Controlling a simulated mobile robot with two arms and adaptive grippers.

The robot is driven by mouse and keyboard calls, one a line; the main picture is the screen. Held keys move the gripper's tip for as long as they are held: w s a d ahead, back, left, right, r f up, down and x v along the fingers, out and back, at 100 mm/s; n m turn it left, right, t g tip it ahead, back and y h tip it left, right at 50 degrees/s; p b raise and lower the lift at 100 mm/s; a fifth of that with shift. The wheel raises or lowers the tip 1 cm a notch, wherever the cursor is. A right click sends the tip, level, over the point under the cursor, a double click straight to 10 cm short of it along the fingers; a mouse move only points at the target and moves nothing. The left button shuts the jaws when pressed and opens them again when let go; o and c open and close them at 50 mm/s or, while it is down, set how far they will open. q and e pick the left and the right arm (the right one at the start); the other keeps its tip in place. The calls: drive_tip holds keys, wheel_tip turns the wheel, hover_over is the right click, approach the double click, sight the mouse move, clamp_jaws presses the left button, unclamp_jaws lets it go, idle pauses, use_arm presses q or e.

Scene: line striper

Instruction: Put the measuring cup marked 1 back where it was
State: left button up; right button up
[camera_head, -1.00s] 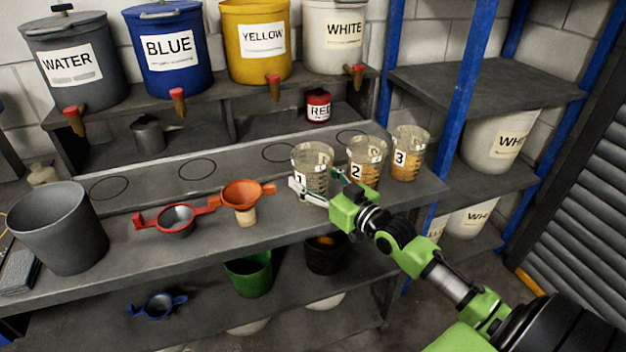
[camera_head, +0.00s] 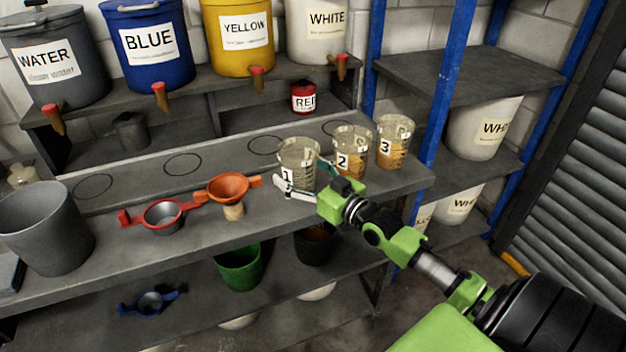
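The measuring cup marked 1 (camera_head: 299,154) is clear and looks empty. It stands upright at the front of the bench, left of cup 2 (camera_head: 351,148) and cup 3 (camera_head: 395,141), which both hold something orange-brown. My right gripper (camera_head: 302,178) comes in from the right with its fingers apart, one in front of cup 1 and one on its right side. I cannot tell whether the fingers touch the cup. Drawn circles (camera_head: 183,164) mark the bench behind the cups. My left gripper is out of view.
An orange funnel (camera_head: 229,188), a red-handled strainer (camera_head: 164,215) and a grey bucket (camera_head: 45,230) stand left on the bench (camera_head: 110,262). Labelled paint containers, including the blue one (camera_head: 148,45), sit on the shelf behind. A blue post (camera_head: 447,120) rises at right.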

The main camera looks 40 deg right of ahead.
drive_tip(key=s+d, duration=0.1)
drive_tip(key=s, duration=1)
drive_tip(key=shift+s+d+b, duration=0.15)
drive_tip(key=shift+s+b, duration=0.25)
drive_tip(key=shift+b, duration=0.05)
